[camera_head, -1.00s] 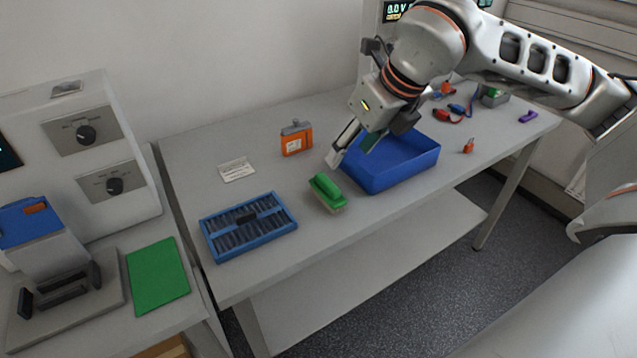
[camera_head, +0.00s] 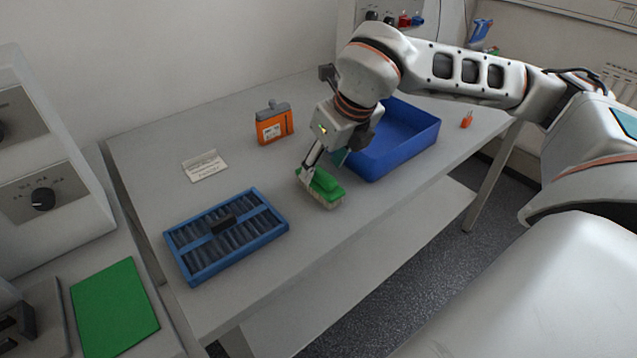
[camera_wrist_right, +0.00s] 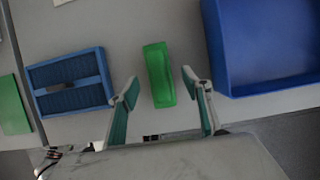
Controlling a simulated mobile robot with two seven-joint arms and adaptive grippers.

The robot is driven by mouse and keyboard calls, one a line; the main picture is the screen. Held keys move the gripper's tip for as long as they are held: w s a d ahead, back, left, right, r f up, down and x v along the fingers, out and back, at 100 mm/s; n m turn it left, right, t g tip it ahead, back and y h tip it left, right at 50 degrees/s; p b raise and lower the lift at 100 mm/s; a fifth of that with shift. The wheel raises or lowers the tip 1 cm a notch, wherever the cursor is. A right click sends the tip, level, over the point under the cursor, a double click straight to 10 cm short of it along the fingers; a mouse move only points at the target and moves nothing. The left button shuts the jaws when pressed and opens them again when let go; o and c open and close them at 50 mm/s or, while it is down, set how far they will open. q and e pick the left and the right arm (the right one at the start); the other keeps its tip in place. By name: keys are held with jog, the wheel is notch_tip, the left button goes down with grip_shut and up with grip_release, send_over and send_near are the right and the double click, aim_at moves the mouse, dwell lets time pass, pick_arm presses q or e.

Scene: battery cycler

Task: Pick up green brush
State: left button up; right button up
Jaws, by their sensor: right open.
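The green brush (camera_head: 321,186) lies on the grey table, with its pale bristles facing down. My right gripper (camera_head: 322,162) is just above and behind the brush in the head view. In the right wrist view, the brush (camera_wrist_right: 158,75) sits between and slightly beyond the two open fingertips of the right gripper (camera_wrist_right: 161,82). The fingers look empty, and I cannot tell how high they are above the brush. My left gripper is not in view.
A blue bin (camera_head: 428,131) stands close to the right of the brush. A blue tray with dark slots (camera_head: 188,276) lies to the left. An orange container (camera_head: 272,127) and a white card (camera_head: 203,166) are farther back. The table's front edge is near the brush.

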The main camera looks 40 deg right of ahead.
aim_at(321, 171)
jog(key=x, duration=0.2)
jog(key=shift+f, duration=0.3)
jog(key=shift+w+f, duration=0.2)
jog(key=shift+f, duration=0.15)
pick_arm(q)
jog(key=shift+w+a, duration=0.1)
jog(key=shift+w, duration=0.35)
pick_arm(e)
jog(key=shift+a, duration=0.1)
jog(key=c, duration=1.2)
jog(key=shift+c, duration=0.2)
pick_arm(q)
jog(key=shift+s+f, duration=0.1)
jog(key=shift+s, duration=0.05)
